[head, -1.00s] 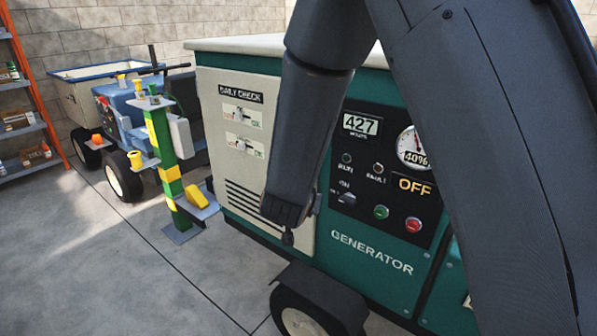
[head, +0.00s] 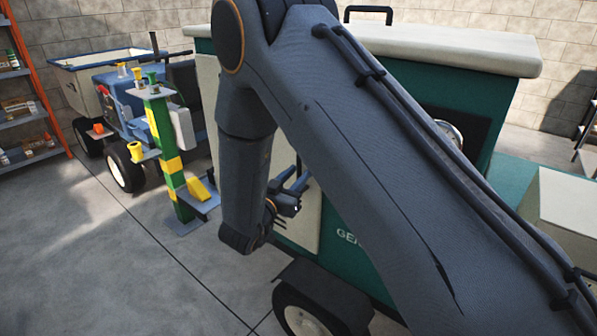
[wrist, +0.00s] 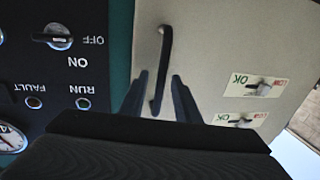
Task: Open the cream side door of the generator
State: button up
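The green generator (head: 490,75) stands in the middle of the head view, mostly behind my arm. Its cream side door (head: 307,222) shows only in strips beside my arm and looks closed. In the wrist view the cream door (wrist: 215,45) fills the right half, beside the dark control panel. A dark bar handle (wrist: 164,65) runs along the door near its panel-side edge. My gripper (wrist: 158,98) is open, with one finger on each side of the handle in that view. I cannot tell whether the fingers reach around it or touch it. My gripper (head: 292,188) is partly hidden in the head view.
The control panel (wrist: 60,75) has a switch and indicator lamps beside the door. Left of the generator are a green and yellow post (head: 165,150) and a blue wheeled machine (head: 125,100). An orange shelf rack (head: 30,90) stands at far left. Floor in front is open.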

jog(key=shift+x, duration=0.9)
grip_shut()
jog(key=shift+a, duration=0.1)
